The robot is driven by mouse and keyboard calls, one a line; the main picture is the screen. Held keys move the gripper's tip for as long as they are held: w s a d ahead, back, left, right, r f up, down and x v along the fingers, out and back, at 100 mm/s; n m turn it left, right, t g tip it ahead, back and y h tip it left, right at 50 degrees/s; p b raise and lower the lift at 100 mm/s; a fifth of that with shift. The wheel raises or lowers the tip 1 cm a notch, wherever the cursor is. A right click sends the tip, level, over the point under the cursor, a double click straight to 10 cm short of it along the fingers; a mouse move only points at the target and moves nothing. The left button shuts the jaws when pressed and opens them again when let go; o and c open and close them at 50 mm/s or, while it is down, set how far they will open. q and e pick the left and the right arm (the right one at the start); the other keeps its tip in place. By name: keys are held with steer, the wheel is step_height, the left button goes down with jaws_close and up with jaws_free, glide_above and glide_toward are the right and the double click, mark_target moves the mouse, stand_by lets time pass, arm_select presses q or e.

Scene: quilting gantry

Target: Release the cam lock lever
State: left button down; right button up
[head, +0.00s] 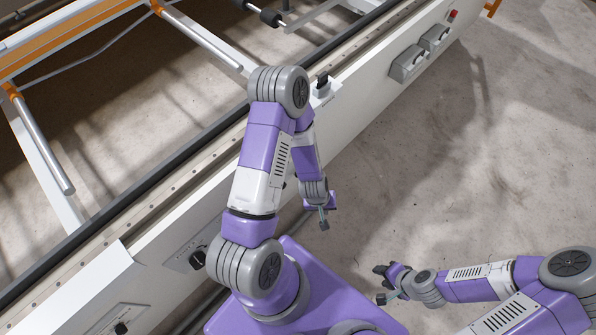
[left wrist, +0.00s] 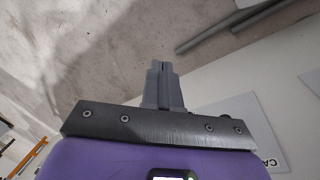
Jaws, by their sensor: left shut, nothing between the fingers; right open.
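No part is clearly readable as the cam lock lever. A black knob or lever (head: 197,258) sits on a plate on the white machine side, partly behind my left arm. Another black knob (head: 120,328) is on a plate at lower left. A black upright piece (head: 322,82) stands on a white bracket beyond my left elbow. My left gripper (head: 323,220) is shut and empty, over the floor, apart from these. It also shows in the left wrist view (left wrist: 163,68), beside a white panel with a label (left wrist: 268,122) starting "CA". My right gripper (head: 382,284) is open and empty over the floor.
The long white machine rail (head: 165,225) runs diagonally from lower left to upper right. Grey boxes (head: 408,64) and a red button (head: 453,14) are on its far end. Grey rods (left wrist: 235,28) show in the left wrist view.

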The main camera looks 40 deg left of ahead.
arm_select(q)
steer(key=w+a+r+n+y, duration=0.2)
steer(key=w+a+n, duration=0.1)
steer(key=a, duration=0.5)
steer(key=w+a+r+n+y, duration=0.1)
steer(key=w+a+r+n, duration=0.1)
steer(key=a+n, duration=0.4)
steer(key=shift+w+a+n+t+y, duration=0.35)
steer(key=shift+w+a, duration=0.2)
steer(key=shift+a, duration=0.45)
steer(key=b+x, duration=0.5)
steer(key=x, duration=0.8)
steer(key=shift+f+b, duration=0.15)
steer(key=shift+b, duration=0.15)
steer(key=shift+a+f, duration=0.1)
steer(key=shift+f, duration=0.2)
